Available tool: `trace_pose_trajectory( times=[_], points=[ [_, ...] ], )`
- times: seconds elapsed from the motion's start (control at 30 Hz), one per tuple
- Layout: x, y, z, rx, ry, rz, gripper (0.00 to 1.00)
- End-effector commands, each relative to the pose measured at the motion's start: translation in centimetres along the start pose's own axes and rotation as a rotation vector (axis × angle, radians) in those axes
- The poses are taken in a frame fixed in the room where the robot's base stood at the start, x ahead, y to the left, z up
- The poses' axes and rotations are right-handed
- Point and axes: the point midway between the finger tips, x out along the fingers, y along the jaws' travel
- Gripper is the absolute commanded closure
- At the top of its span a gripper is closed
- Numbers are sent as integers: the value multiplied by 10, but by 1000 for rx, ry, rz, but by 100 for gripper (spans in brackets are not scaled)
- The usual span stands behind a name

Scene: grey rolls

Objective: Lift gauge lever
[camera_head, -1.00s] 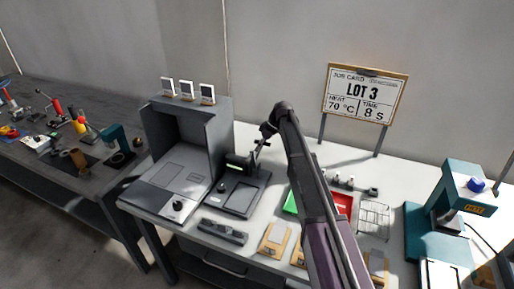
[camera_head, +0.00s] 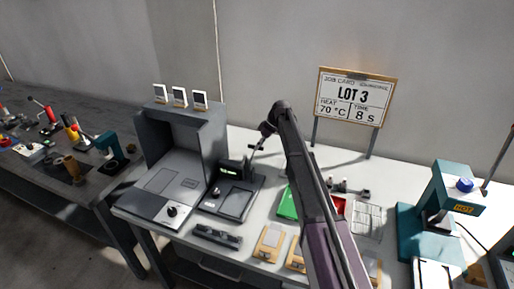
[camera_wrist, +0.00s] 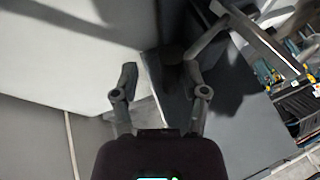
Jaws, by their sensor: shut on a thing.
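The gauge (camera_head: 230,196) is a dark grey device with a flat base and a small lit display, on the white bench right of a grey booth. Its lever is hard to make out in the head view, where a thin dark part rises at the gauge's right rear beside my gripper (camera_head: 257,148). My arm reaches down to it from the right. In the wrist view, my gripper (camera_wrist: 162,82) has its two fingers apart around a dark rounded part, probably the lever's end (camera_wrist: 172,54). The exact contact is unclear.
The grey booth (camera_head: 183,150) stands close left of the gauge. A dark bar-like device (camera_head: 217,236) lies in front. A green tray (camera_head: 287,204), wooden-based pieces (camera_head: 269,243) and a teal press (camera_head: 446,200) are to the right. A job card (camera_head: 354,96) stands behind.

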Motion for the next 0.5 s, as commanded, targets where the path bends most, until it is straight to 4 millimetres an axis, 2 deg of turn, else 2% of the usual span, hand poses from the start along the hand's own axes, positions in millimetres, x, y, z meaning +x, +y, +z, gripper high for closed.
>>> trace_pose_trajectory(
  times=[0.5],
  points=[
    [-22, 22, 1, 2, 1, 9, 52]
  ],
)
